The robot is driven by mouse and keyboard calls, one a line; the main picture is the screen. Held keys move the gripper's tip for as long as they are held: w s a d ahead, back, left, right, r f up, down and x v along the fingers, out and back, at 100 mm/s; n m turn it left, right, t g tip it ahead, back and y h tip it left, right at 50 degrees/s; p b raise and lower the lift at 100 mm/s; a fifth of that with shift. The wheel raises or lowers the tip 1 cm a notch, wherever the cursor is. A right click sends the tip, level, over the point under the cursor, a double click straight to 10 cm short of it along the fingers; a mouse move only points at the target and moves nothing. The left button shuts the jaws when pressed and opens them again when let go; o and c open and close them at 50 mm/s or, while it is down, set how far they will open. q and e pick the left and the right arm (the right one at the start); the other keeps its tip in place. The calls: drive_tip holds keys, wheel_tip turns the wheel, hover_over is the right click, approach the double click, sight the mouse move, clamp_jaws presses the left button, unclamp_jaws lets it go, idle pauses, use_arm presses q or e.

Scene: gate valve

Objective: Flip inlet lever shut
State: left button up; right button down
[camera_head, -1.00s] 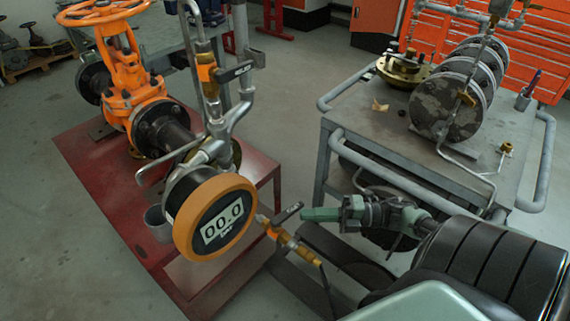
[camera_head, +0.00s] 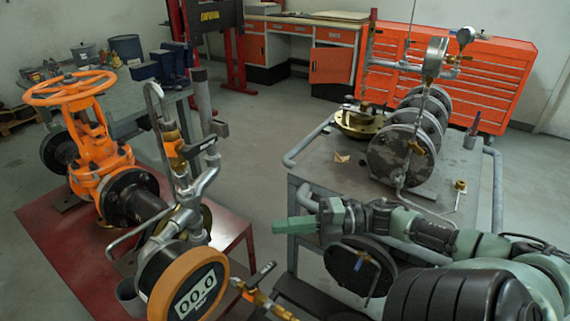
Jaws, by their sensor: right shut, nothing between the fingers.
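A black-handled lever (camera_head: 263,273) sits on a small orange-and-brass valve beside the round orange-rimmed gauge reading 00.0 (camera_head: 198,290). Its handle points up and right, across the line of its fitting. A second black lever (camera_head: 199,147) on an orange valve body (camera_head: 174,150) stands higher on the pipework, its handle also pointing right. I cannot tell which one is the inlet lever. My right gripper (camera_head: 288,226) is shut and empty, its green fingers pointing left. It appears above the lower lever in the picture, apart from it. My left gripper is not in view.
The orange gate valve with handwheel (camera_head: 85,120) stands on the red table (camera_head: 60,235) at left. A grey cart (camera_head: 330,170) carrying flanges and a gauge stands behind my right arm. Open floor (camera_head: 250,150) lies between them. Orange cabinets line the back.

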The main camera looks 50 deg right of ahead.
drive_tip(key=shift+r, duration=0.95)
